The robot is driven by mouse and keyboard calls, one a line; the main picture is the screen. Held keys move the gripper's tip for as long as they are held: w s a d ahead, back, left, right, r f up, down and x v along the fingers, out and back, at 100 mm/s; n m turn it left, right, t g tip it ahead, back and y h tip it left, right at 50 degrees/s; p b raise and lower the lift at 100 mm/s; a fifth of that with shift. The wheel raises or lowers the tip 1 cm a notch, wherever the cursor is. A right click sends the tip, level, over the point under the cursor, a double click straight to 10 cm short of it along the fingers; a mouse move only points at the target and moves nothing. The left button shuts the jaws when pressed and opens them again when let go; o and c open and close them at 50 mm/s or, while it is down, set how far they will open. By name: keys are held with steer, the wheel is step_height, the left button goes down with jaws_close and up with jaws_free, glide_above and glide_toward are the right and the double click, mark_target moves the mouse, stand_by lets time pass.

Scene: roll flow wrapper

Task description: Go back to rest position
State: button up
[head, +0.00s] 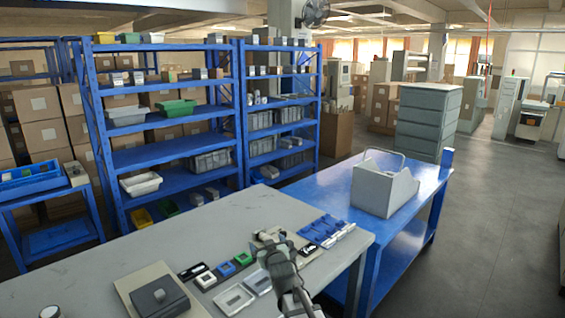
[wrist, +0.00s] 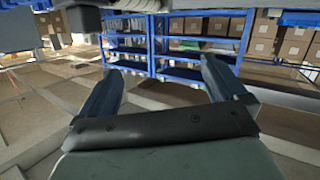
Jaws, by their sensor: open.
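My gripper (wrist: 158,88) shows in the wrist view with its two dark fingers spread wide apart and nothing between them. In the head view my gripper (head: 268,238) is above the grey table, near its front right part. The arm comes in from the bottom edge and covers part of the table there. From this view I cannot tell its exact height above the table. The wrist view faces blue shelving and cardboard boxes beyond the fingers.
The grey table (head: 230,215) carries a blue fixture (head: 325,231), small coloured blocks (head: 226,269) and a dark box on a plate (head: 158,295). A blue workbench (head: 330,189) with a grey housing (head: 384,184) adjoins at right. Blue shelves (head: 170,150) stand behind. The table's back left is clear.

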steer(key=w+d+f+m+t+h, duration=0.15)
steer(key=d+h, duration=0.25)
steer(key=d, duration=1.4)
steer(key=w+d+f+m+t+h, duration=0.1)
steer(key=d+f+m+h, duration=0.15)
steer(key=d, duration=1.45)
steer(key=s+d+f, duration=0.2)
steer(key=d+f, duration=0.2)
steer(key=s+a+f+g+y, duration=0.1)
steer(key=s+a+f+g, duration=0.25)
steer(key=s+f, duration=0.55)
steer(key=s+a+f+g, duration=0.35)
steer(key=s+f, duration=0.25)
steer(key=f, duration=0.7)
steer(key=s+a+f+g+y, duration=0.1)
steer(key=s+a+f+g, duration=0.2)
steer(key=s+f+g, duration=0.5)
steer(key=s+a+f+g, duration=0.2)
steer(key=s+f+g, duration=0.1)
steer(key=s, duration=0.9)
steer(key=s+a+f+g, duration=0.2)
steer(key=s+f+g, duration=0.1)
steer(key=s, duration=0.8)
steer(key=s+a+f+m+g, duration=0.1)
steer(key=s+f, duration=0.4)
steer(key=s, duration=0.7)
steer(key=shift+s+a+f+g, duration=0.2)
steer(key=shift+s+a+g, duration=0.1)
steer(key=shift+a+g, duration=0.7)
